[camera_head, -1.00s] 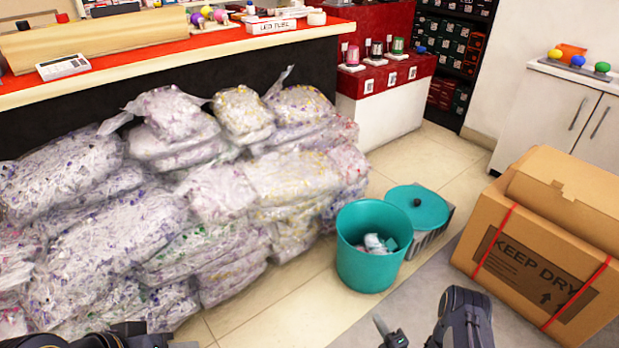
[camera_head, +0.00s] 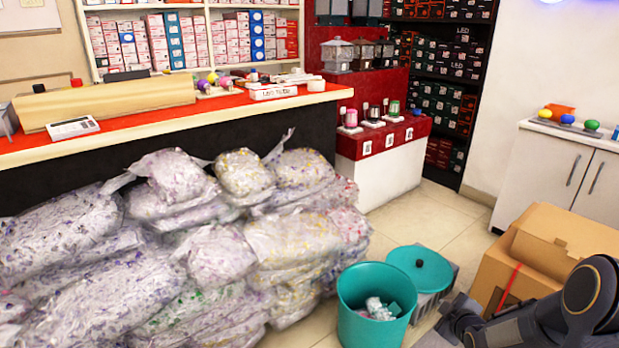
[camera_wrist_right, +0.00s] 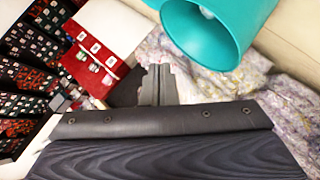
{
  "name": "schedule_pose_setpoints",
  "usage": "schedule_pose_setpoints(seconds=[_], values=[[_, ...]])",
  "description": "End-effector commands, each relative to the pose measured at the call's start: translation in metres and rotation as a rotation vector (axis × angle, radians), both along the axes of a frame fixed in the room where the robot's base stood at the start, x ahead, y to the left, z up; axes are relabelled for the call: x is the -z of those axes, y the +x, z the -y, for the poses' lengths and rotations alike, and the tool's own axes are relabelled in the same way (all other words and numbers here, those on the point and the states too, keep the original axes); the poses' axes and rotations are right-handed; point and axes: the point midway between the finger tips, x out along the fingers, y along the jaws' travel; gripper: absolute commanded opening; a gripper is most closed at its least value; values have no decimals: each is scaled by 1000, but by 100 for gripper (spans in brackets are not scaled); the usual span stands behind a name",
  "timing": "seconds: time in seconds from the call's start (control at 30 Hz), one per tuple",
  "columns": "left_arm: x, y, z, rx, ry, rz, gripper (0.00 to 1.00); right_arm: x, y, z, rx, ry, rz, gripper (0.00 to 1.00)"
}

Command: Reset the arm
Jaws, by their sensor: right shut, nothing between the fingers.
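My right arm (camera_head: 540,325) comes in at the lower right of the head view, in front of the cardboard box. My right gripper (camera_head: 432,341) is at the bottom edge of the head view, just right of the teal bin, and is partly cut off. In the right wrist view, my right gripper's fingers (camera_wrist_right: 158,72) are together and empty. My left arm and left gripper are out of view.
A teal bin (camera_head: 362,325) with crumpled waste stands beside a teal lid (camera_head: 420,268). The bin also shows in the right wrist view (camera_wrist_right: 195,32). Plastic-wrapped bags (camera_head: 215,255) fill the left. The cardboard box (camera_head: 510,265) is at right, partly hidden by my arm.

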Motion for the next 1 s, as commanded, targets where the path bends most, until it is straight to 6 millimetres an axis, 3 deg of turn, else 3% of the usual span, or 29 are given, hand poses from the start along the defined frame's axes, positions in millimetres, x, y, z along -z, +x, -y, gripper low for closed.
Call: schedule_pose_setpoints(seconds=[0.03, 0.1, 0.27, 0.4, 0.6, 0.8, 1.0], values=[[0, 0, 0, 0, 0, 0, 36, -30, -11, 0, 51, 62, -17, 0], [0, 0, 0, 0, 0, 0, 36, -59, -31, -4, 125, 166, -63, 0], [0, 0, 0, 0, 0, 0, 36, -114, -93, -24, 277, 408, -171, 0], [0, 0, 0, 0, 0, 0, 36, -147, -159, -54, 388, 615, -277, 0], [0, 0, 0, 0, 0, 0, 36, -164, -245, -95, 501, 835, -423, 0], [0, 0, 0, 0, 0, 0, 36, -165, -305, -123, 570, 961, -534, 0], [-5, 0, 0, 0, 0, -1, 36, -164, -351, -145, 622, 1042, -629, 0]])
